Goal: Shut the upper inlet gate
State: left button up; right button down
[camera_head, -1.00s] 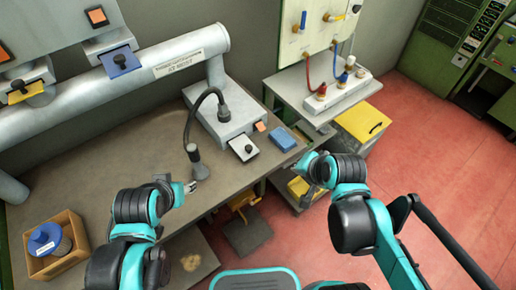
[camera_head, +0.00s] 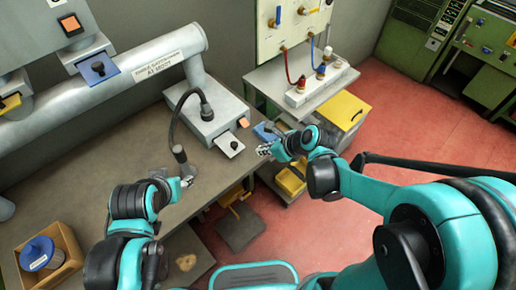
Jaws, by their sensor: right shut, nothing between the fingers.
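A blue slide gate (camera_head: 99,71) with a dark knob sits on the big grey duct (camera_head: 120,78). A yellow slide gate (camera_head: 10,103) sits further left, cut by the picture edge. A pale slide plate (camera_head: 231,146) with a dark knob sticks out of the front of the grey metal box (camera_head: 205,122) on the bench. I cannot tell which of these is the upper inlet gate. My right gripper (camera_head: 263,151) is shut and empty, right of the pale plate and apart from it. My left gripper (camera_head: 187,182) is beside the hose nozzle; its fingers are too small to read.
A black hose runs from the box to a nozzle (camera_head: 182,160) standing on the bench. A blue block (camera_head: 265,132) lies behind my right gripper. A wooden crate (camera_head: 68,236) with a blue-lidded jar is at the lower left.

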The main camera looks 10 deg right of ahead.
aim_at(231, 136)
jog(key=b+x, duration=0.2)
jog(key=x, duration=0.6)
jog(key=shift+s+d+b, duration=0.1)
jog(key=shift+b, duration=0.3)
jog(key=shift+w+a+f+b, duration=0.2)
jog(key=shift+w+a, duration=0.4)
jog(key=shift+w+a+f+b, duration=0.15)
jog(key=shift+w+a+f, duration=0.05)
jog(key=shift+w+a, duration=0.75)
jog(key=w+a, duration=0.2)
jog(key=w, duration=0.1)
jog(key=w+a, duration=0.1)
jog(key=w, duration=0.1)
jog(key=shift+w+a+b, duration=0.1)
jog(key=shift+a+b, duration=0.3)
jog(key=shift+w, duration=0.1)
